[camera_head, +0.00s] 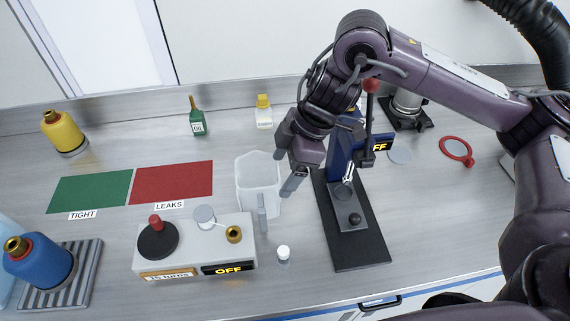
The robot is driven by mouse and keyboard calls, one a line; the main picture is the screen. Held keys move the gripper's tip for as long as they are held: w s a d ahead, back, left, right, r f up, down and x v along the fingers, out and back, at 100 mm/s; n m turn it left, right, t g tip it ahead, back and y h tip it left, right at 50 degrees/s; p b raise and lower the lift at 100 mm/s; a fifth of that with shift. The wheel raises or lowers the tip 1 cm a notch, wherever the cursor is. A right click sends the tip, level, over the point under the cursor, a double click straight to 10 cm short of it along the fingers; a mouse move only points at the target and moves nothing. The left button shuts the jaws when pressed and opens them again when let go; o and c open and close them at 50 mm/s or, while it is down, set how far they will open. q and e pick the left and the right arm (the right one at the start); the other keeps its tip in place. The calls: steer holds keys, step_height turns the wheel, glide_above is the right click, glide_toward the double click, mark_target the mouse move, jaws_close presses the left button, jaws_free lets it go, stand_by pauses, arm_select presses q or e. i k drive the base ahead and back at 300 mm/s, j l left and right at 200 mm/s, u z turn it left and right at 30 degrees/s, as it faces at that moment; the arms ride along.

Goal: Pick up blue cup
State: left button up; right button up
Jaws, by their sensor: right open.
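The closest match to a blue cup is a blue rounded canister (40,262) with a brass top, at the far left front. It sits upright on a grooved metal tray (88,272). My right gripper (284,172) is open and points down over the middle of the bench, beside a clear plastic beaker (246,178). It is well to the right of the blue canister and apart from it. I cannot see anything held in it. My left gripper is not in view.
A control box (190,258) with a red-topped knob and an OFF display stands between canister and gripper. A black-based stand (358,245) is right of the gripper. Green (92,190) and red (172,182) mats lie behind the box. A yellow canister (62,132) stands back left.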

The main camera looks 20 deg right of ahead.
mark_target(33, 258)
steer(key=k, duration=1.5)
